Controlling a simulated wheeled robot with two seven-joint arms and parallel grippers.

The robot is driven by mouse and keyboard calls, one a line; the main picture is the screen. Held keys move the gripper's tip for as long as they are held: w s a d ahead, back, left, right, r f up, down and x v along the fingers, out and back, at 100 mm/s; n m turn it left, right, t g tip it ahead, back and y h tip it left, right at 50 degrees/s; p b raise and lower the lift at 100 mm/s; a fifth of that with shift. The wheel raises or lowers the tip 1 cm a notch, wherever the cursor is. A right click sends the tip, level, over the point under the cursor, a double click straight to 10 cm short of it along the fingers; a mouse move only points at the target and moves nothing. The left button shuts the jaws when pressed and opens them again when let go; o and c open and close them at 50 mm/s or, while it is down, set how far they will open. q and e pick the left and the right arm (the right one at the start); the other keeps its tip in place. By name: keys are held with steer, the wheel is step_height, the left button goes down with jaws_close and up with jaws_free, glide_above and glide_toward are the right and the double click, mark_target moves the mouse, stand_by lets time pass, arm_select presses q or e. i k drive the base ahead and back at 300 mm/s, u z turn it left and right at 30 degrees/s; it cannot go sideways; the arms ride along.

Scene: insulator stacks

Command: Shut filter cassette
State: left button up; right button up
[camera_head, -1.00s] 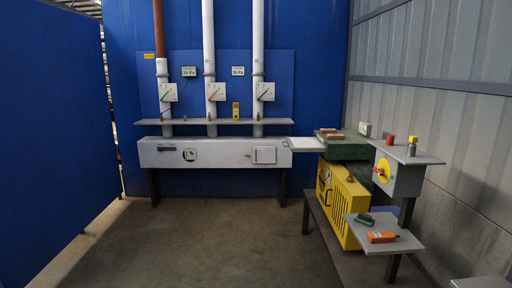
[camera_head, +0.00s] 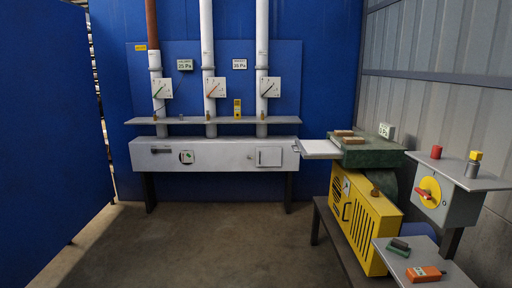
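A flat white slab (camera_head: 319,148), which looks like the filter cassette, sticks out to the left from a dark green housing (camera_head: 378,153). The housing sits on top of a yellow machine (camera_head: 364,224) at the right. The slab's left end is close to the right end of the white wall cabinet (camera_head: 220,153); I cannot tell whether they touch. Neither of my grippers is in view.
A grey box with a red-and-yellow switch (camera_head: 427,193) stands at the right. A low grey shelf (camera_head: 440,262) carries an orange device (camera_head: 425,273) and a green-black tool (camera_head: 399,247). The floor (camera_head: 220,245) ahead is clear.

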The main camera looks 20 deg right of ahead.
mark_target(308, 149)
steer(key=z, duration=0.3)
steer(key=i, duration=0.95)
steer(key=z, duration=0.8)
steer(key=i, duration=2.85)
steer(key=z, duration=0.2)
